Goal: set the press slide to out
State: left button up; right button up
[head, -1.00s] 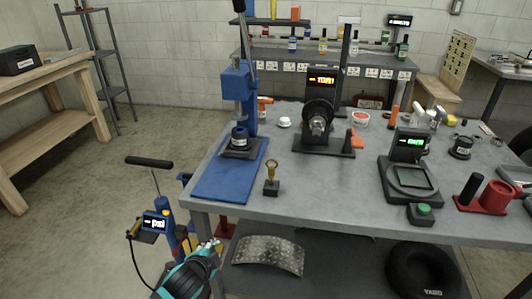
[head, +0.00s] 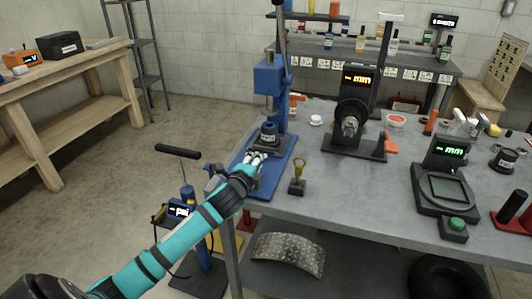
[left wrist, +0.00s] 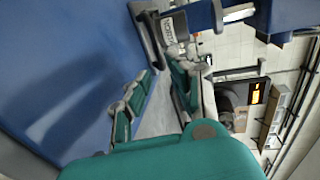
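The blue press (head: 270,80) stands at the left end of the grey table, on a blue base (head: 278,178). In the left wrist view the slide's grey front bar (left wrist: 150,42) and labelled cup (left wrist: 168,30) are at the top. My left gripper (head: 257,157) is just in front of the slide, low over the blue base. Its teal fingers (left wrist: 158,95) are apart with nothing seen between them; contact with the bar cannot be told. My right gripper is out of view.
A small stand with a brass piece (head: 298,175) is right of the blue base. A dial device (head: 350,125) and a scale (head: 446,185) stand further right. A black-handled pump (head: 180,185) is on the floor at left, beside my left arm.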

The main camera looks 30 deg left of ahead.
aim_at(266, 152)
pick_arm(q)
jog(key=x, duration=0.8)
jog(key=shift+w+f, duration=0.15)
grip_shut()
